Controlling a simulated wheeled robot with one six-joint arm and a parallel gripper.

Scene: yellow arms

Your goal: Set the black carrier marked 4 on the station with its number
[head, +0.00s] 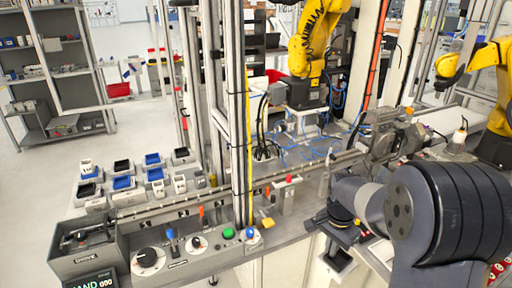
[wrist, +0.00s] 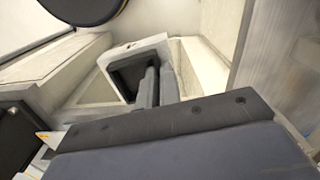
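Several small carriers stand in rows on the bench at the left of the head view. Some have black tops, such as this black carrier (head: 122,166) and another black carrier (head: 87,190); others are blue (head: 123,183). No number on them is readable, so I cannot tell which is marked 4. My gripper (head: 318,222) is at the bench's front edge, right of centre, well away from these rows. In the wrist view, grey finger-like parts (wrist: 157,88) stand beside a pale grey piece with a dark hollow (wrist: 128,74). I cannot tell whether they hold anything.
A control box with knobs and buttons (head: 148,258) stands at the front left. A conveyor rail (head: 150,210) crosses the bench behind it. An upright post (head: 237,120) and a yellow arm (head: 312,40) stand beyond. A small dark-topped block (head: 338,257) is below my gripper.

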